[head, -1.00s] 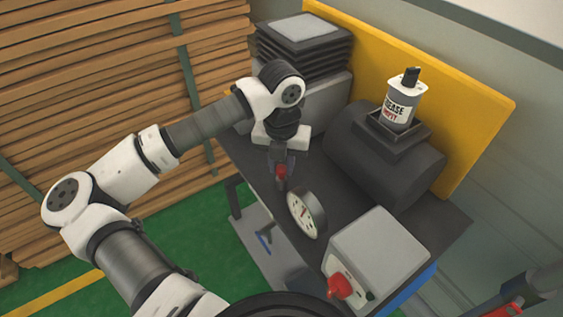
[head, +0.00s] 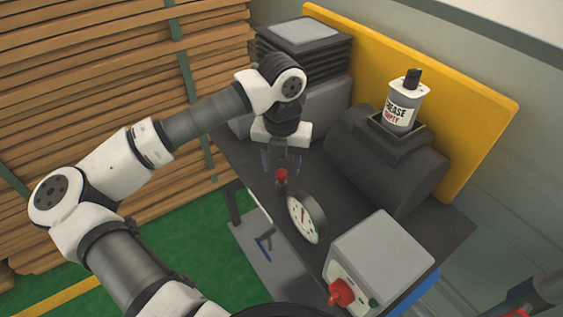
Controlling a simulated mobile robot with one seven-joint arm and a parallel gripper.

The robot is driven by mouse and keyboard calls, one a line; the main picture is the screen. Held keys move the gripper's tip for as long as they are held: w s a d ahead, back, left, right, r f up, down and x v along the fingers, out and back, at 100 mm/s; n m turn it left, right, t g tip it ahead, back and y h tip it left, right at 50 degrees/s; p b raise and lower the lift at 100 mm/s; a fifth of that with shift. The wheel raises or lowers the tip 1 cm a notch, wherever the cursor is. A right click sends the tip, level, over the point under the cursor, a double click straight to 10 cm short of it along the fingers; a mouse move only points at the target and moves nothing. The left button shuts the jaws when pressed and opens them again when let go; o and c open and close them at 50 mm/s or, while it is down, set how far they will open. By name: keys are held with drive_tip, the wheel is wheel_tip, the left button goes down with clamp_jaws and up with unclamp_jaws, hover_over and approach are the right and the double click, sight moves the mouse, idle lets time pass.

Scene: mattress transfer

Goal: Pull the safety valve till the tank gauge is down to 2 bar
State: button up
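The safety valve (head: 282,177) is a small red knob on a short stem, standing at the front edge of the dark bench beside the gauge. The tank gauge (head: 303,220) has a white round face with a red needle pointing roughly upward; its numbers are too small to read. My gripper (head: 282,166) points down just behind and above the red knob. Its two fingers are spread to either side, and the knob shows clear in front of them. I cannot tell whether a finger touches it. The dark tank (head: 385,160) lies on the bench to the right.
A white-labelled grease can (head: 402,108) stands in a holder on the tank. A grey box with a red switch (head: 341,292) is at the bench's near right. A yellow panel (head: 455,105) rises behind. Stacked planks (head: 90,110) fill the left. Green floor lies below.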

sight(282, 172)
wheel_tip(282, 172, up, 14)
drive_tip(key=b, duration=0.2)
idle(0.5)
drive_tip(key=shift+f, duration=0.1)
